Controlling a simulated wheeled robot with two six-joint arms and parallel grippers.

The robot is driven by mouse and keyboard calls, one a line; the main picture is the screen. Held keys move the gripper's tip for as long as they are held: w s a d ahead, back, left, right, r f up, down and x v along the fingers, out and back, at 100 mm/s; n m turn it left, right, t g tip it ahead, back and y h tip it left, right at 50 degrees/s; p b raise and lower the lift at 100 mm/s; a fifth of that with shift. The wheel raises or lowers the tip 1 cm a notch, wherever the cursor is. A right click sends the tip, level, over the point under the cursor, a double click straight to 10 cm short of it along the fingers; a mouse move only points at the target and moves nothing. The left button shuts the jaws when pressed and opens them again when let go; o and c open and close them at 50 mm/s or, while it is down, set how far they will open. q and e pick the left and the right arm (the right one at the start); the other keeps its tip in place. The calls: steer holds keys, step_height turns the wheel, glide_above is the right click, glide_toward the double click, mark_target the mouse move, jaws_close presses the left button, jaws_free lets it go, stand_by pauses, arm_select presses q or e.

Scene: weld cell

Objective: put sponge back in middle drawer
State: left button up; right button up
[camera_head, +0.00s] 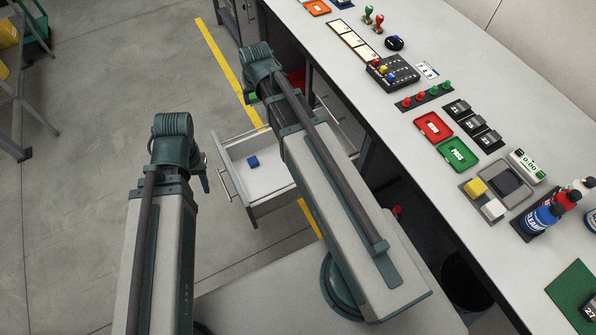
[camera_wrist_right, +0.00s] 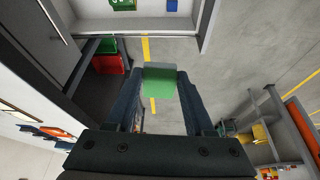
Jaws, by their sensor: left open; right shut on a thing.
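The sponge (camera_wrist_right: 160,82), green with a paler grey-green face, is held between the fingertips of my right gripper (camera_wrist_right: 158,85) in the right wrist view. In the head view my right arm hides most of that gripper; a small green patch shows beside its wrist. An open drawer (camera_head: 267,210) juts out from under the bench, below and in front of that gripper; its wall also shows at the top of the wrist view (camera_wrist_right: 140,24). The sponge is outside the drawer. My left gripper (camera_head: 204,178) is open, just left of the drawer handle (camera_head: 226,186), apparently apart from it.
A blue block (camera_head: 252,162) lies in the drawer, and a green labelled item (camera_wrist_right: 123,4) shows there too. Green and red bins (camera_wrist_right: 110,64) stand under the bench. The bench top (camera_head: 385,120) holds trays, stamps and bottles. Floor at left is clear, with shelving beyond.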

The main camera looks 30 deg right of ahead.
steer(key=s+f+n+g+y+b, duration=0.1)
steer(key=s+f+n+y+b, duration=0.25)
steer(key=f+n+b, duration=1.05)
steer(key=n+g+b, duration=0.3)
steer(key=n+b, duration=0.1)
steer(key=b, duration=1.6)
glide_above(274, 189)
steer(key=s, duration=0.2)
step_height(274, 189, down, 22)
steer(key=f, duration=0.1)
steer(key=shift+a+f+n+g+y+b, duration=0.1)
steer(key=shift+a+n+g+y+b, duration=0.2)
steer(key=shift+a+n+y, duration=0.25)
steer(key=f+b, duration=1)
steer(key=shift+d+f, duration=0.1)
steer(key=shift+d, duration=0.1)
steer(key=o, duration=1.3)
